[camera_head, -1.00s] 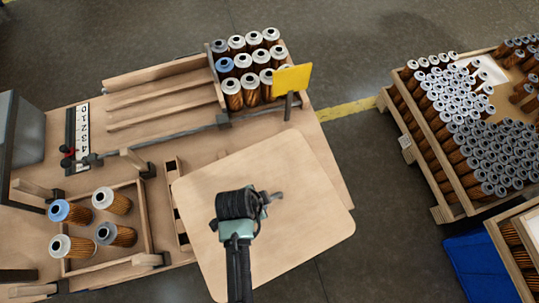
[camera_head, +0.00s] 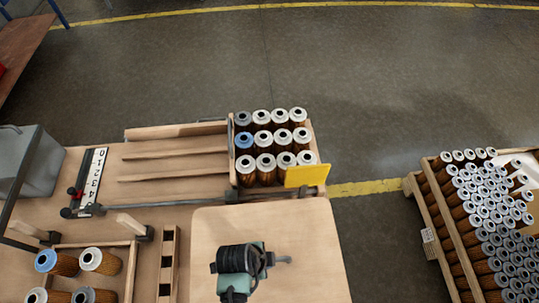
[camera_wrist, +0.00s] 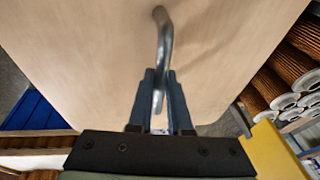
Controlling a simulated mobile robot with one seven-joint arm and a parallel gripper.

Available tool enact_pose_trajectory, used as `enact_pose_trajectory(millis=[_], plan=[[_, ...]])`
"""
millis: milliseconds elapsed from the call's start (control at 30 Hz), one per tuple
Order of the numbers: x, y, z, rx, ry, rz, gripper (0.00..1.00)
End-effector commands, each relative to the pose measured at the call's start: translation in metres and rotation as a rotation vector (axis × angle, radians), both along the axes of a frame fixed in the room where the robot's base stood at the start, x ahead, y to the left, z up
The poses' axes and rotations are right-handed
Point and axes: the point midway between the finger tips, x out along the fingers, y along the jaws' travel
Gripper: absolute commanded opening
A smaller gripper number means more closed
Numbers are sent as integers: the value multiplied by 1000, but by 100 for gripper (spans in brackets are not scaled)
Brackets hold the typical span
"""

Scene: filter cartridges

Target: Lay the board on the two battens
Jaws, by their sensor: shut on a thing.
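The board (camera_head: 225,230) is a pale wooden panel with rounded corners and a bent metal handle. My gripper (camera_head: 270,259) is shut on that handle (camera_wrist: 163,35), and the board spans much of the wrist view (camera_wrist: 75,50). In the head view the board overlaps the table's right front part; its height above the table is unclear. Two thin wooden strips, seemingly the battens, lie parallel at the back left of the table: a far batten (camera_head: 175,154) and a near batten (camera_head: 175,171). Nothing lies on them.
A crate of filter cartridges (camera_head: 262,142) stands behind the board, with a yellow plate (camera_head: 307,176) at its corner. A dark rail (camera_head: 170,204) runs in front of the battens. A slotted wooden block (camera_head: 168,265) stands left of the board. A cartridge pallet (camera_head: 440,215) is right.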

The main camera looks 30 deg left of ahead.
Motion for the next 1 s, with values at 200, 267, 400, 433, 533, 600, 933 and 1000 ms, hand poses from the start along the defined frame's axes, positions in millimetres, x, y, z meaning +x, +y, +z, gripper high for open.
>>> enact_pose_trajectory(millis=[200, 267, 400, 433, 533, 600, 933, 1000], plan=[[2, 1, -16, 2, -5, 0, 0], [2, 1, -21, 2, -5, 0, 0], [2, 1, -35, 2, -5, 1, 0], [2, 1, -38, 2, -5, 1, 0], [2, 1, -46, 2, -5, 1, 0], [2, 1, -50, 2, -5, 1, 0], [2, 1, -53, 3, -6, 0, 0], [2, 1, -53, 3, -6, 0, 0]])
